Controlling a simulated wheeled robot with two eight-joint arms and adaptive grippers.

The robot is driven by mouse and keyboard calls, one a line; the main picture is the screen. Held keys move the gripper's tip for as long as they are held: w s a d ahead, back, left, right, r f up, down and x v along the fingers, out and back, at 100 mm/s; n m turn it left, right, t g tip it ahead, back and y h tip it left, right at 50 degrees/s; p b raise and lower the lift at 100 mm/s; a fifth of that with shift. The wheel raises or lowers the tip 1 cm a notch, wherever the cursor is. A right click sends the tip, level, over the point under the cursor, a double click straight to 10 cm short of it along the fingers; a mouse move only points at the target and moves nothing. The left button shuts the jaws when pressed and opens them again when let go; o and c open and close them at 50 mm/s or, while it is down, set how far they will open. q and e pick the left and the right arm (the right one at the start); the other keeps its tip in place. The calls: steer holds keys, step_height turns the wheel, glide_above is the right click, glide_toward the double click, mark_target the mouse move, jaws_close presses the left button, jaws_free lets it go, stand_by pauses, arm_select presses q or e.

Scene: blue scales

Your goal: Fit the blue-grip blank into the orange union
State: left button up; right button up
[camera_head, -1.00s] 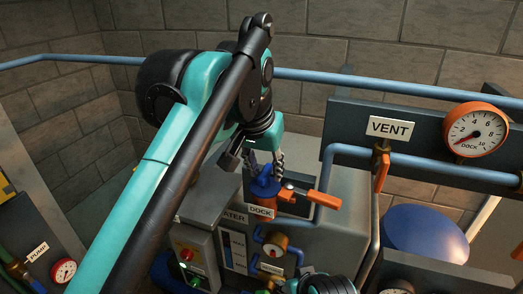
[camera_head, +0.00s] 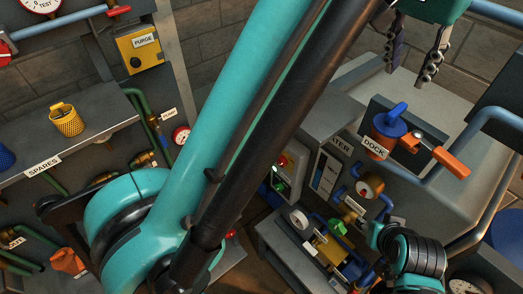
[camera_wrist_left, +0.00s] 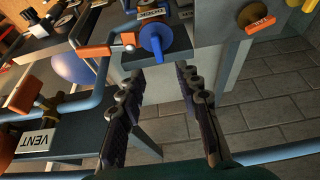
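The blue-grip blank (camera_head: 393,121) sits at the mouth of the orange union (camera_head: 383,146), behind the DOCK sign. Its blue grip sticks up; I cannot tell how deep it sits. In the left wrist view the blank (camera_wrist_left: 156,40) lies just beyond the fingers, and it hides most of the union. My left gripper (camera_head: 412,55) is above the blank and apart from it. Its two fingers are spread with nothing between them, as the left wrist view (camera_wrist_left: 160,90) also shows. My right gripper cannot be made out.
An orange-handled lever (camera_head: 440,156) juts out right of the union. A blue pipe (camera_head: 490,115) runs close to it on the right. The SPARES bench (camera_head: 105,115) at left holds a yellow perforated cup (camera_head: 66,119). A VENT sign (camera_wrist_left: 37,142) shows in the wrist view.

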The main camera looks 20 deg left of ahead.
arm_select(q)
steer(key=w+a+f+n+t+y, duration=0.1)
steer(key=w+a+f+n+t, duration=0.2)
steer(key=a+f, duration=1.1)
steer(key=s+a+f+n, duration=0.1)
steer(key=s+a+f, duration=0.2)
steer(key=f, duration=0.5)
steer(key=s+a+f+n+y, duration=0.1)
steer(key=s+a+f, duration=0.2)
steer(key=a+f, duration=0.3)
steer(key=s+a+f+n, duration=0.1)
steer(key=s+a+f, duration=0.2)
steer(key=f, duration=0.8)
steer(key=shift+s+a+f+n+y, duration=0.25)
steer(key=shift+a+f+n+y, duration=0.05)
steer(key=shift+a, duration=0.7)
